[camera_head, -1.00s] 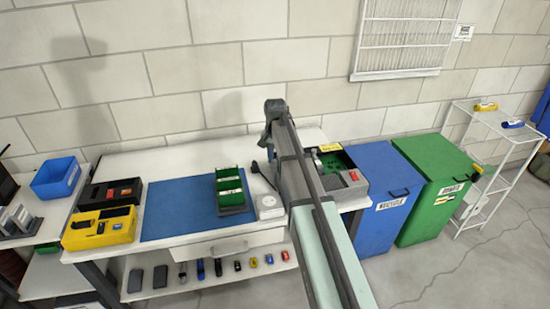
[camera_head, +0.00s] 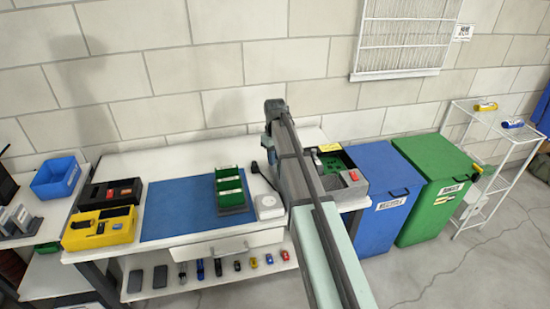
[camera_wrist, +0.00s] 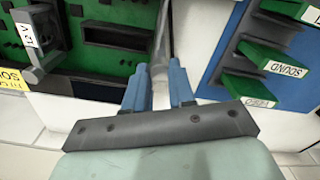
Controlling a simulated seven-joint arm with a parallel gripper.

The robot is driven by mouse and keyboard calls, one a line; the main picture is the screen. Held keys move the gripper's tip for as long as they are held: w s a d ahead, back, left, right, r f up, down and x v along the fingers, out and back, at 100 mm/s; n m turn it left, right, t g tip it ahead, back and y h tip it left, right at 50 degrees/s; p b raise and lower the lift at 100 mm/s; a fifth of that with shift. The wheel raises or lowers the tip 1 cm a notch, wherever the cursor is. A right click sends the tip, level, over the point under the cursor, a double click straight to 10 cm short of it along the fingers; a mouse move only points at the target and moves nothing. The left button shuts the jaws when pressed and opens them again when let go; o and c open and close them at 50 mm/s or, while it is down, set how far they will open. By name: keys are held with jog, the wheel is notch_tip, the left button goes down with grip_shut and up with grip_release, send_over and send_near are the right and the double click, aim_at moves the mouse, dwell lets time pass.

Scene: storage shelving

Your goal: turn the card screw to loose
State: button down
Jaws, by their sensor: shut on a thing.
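My gripper (camera_wrist: 159,78) shows blue fingers in the wrist view, shut on a slim grey rod-like tool (camera_wrist: 161,45) that may be a screwdriver. The rod runs up and away between the fingers. The open computer case (camera_head: 337,172) stands on the bench's right end, partly behind my arm in the head view. Its green board (camera_wrist: 62,75) fills the upper left of the wrist view, with black slots and a grey bracket (camera_wrist: 38,40) carrying a white label. I cannot make out the card screw. My gripper (camera_head: 273,150) is mostly hidden by my arm in the head view.
A rack (camera_head: 231,209) of green cards, one labelled SOUND (camera_wrist: 277,60), stands on the blue mat (camera_head: 180,212), left of my arm. Blue (camera_head: 387,180) and green (camera_head: 432,190) bins stand right.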

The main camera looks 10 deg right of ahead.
jog(key=shift+n, duration=2.2)
jog(key=c, duration=0.9)
grip_release()
jog(key=shift+c, duration=0.2)
jog(key=shift+r, duration=0.1)
notch_tip(320, 180, up, 14)
